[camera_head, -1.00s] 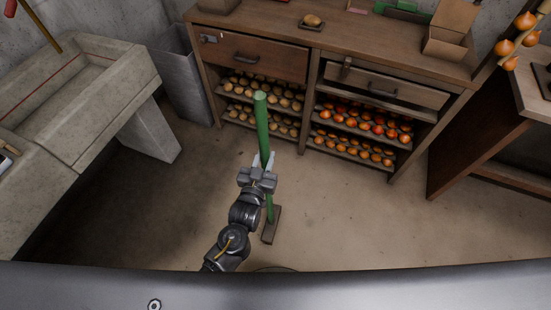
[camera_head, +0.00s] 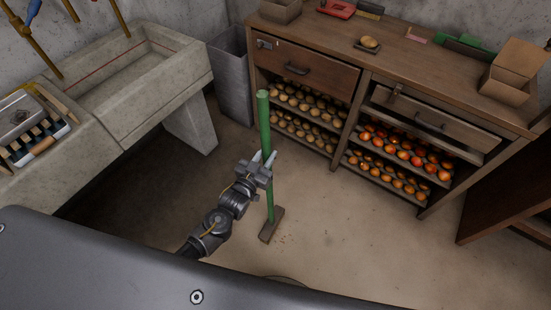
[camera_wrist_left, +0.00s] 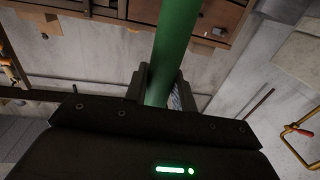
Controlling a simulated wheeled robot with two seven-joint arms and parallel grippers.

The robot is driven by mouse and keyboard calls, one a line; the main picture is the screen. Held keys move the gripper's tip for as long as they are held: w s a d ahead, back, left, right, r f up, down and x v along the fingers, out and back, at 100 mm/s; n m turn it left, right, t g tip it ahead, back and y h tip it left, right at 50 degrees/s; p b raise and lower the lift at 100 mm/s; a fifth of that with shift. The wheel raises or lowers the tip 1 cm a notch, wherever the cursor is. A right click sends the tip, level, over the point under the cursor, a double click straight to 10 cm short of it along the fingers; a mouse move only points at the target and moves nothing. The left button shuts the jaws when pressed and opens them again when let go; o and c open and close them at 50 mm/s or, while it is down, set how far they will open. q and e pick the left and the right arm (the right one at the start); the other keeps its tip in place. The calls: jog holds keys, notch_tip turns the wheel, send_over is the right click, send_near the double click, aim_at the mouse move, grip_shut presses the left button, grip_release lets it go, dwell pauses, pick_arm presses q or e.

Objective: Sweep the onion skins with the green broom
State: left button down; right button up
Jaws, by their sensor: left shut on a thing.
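The green broom (camera_head: 264,125) stands nearly upright in the head view. Its brown head (camera_head: 271,225) is at the floor. My left gripper (camera_head: 268,160) is shut on the green handle at about mid-height. The wrist view also shows the green handle (camera_wrist_left: 173,50) between the fingers (camera_wrist_left: 160,85). Small brownish flecks that look like onion skins (camera_head: 283,239) lie on the floor just right of the broom head. My right gripper is not in view.
A wooden cabinet (camera_head: 305,75) with shelves of onions stands behind the broom. A grey bin (camera_head: 233,80) and a stone sink (camera_head: 150,85) are at the left. A wooden bench (camera_head: 500,200) is at the right. The floor (camera_head: 350,235) in front of the cabinet is clear.

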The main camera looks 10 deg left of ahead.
pick_arm(q)
jog(key=w+a, duration=0.2)
jog(key=a, duration=0.8)
jog(key=shift+w+r, duration=0.15)
jog(key=shift+w, duration=0.25)
